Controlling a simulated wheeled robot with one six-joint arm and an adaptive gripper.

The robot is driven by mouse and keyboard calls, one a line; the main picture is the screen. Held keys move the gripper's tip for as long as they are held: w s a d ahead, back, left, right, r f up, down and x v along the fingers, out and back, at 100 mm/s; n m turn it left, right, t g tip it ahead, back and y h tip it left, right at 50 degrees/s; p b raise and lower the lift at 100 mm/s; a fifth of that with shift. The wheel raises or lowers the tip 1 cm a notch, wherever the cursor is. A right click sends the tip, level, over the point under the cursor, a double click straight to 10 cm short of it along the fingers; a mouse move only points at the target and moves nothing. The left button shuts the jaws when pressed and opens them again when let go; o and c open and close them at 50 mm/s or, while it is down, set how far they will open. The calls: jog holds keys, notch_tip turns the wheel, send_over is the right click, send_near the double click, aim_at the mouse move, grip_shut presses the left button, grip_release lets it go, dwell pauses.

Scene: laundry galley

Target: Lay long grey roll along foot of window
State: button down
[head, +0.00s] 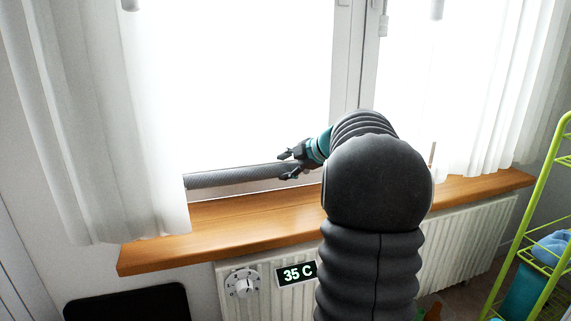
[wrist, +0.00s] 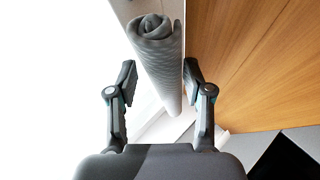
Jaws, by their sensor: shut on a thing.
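The long grey roll (head: 235,177) lies lengthwise along the foot of the window (head: 343,60), at the back of the wooden sill (head: 240,215). Its left end is by the left curtain; its right part is partly hidden behind my gripper and arm. My gripper (head: 283,166) is shut on the roll towards its right part. In the wrist view the roll (wrist: 160,55) shows its spiral end and runs between my two fingers (wrist: 158,74). The sill (wrist: 250,60) is on the right there. I cannot tell whether the roll rests fully on the sill.
White curtains hang at the left (head: 95,120) and right (head: 490,90); the left one reaches the sill. A radiator (head: 450,240) with a dial (head: 243,285) and a 35 C display (head: 297,273) is below. A green rack (head: 535,220) stands at right. The sill's front is clear.

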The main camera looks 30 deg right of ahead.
jog(key=shift+f, duration=3.3)
jog(key=shift+c, duration=1.9)
grip_release()
jog(key=shift+o, duration=0.4)
jog(key=shift+o, duration=1)
jog(key=v, duration=1.4)
jog(key=shift+a, duration=0.1)
